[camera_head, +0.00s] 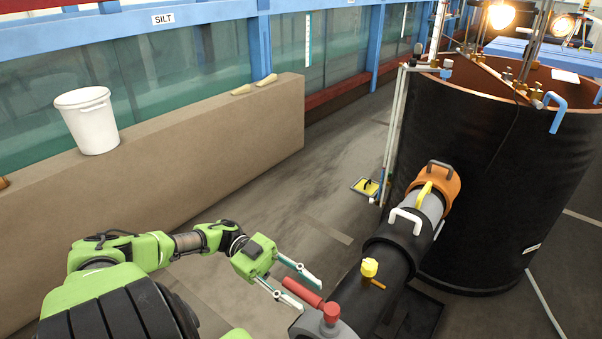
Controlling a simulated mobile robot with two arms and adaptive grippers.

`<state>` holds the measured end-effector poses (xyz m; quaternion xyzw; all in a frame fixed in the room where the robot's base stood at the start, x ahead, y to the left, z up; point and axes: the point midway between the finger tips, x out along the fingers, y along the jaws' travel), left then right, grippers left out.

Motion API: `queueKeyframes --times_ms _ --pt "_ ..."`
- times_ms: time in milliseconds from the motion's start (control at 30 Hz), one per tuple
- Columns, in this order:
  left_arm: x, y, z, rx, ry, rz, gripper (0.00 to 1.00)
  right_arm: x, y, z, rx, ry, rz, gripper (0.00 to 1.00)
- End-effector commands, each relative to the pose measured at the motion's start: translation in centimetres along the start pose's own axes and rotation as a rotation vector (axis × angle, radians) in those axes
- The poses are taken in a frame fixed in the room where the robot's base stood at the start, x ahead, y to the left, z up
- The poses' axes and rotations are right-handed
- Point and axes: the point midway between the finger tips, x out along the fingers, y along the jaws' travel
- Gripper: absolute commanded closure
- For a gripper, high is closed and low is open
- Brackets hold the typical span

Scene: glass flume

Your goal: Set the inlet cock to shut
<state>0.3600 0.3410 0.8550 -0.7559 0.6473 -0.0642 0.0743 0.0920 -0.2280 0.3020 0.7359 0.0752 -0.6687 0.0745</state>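A red lever handle (302,292) runs to a red hub (331,313) on a grey fitting (325,331) at the bottom centre. It looks like the inlet cock, though no label on it is readable. The fitting is at the near end of a thick black pipe (392,251). My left gripper (309,296) is open, its two pale fingers spread either side of the red lever. Whether they touch the lever I cannot tell. The lever points left and away from the hub, roughly across the pipe. My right gripper is not in view.
A yellow knob (369,267) sits on the pipe, which leads to a large black tank (489,150). A white bucket (90,122) stands on a tan ledge (203,157) before the glass flume (150,75). A yellow float (365,187) lies on open floor (290,210).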

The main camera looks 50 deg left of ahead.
Motion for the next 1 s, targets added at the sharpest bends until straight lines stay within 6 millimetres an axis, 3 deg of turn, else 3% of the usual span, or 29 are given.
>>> queueKeyframes --times_ms 333,700,1000 --pt "-0.6 -0.1 0.0 0.0 -0.002 0.0 0.66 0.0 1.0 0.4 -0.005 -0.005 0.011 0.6" --pt "-5.5 -0.1 0.1 0.0 -0.002 -0.001 0.66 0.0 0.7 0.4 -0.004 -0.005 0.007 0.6" --pt "-7.4 -0.1 0.0 0.0 0.0 0.0 0.66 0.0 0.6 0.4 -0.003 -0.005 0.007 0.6"
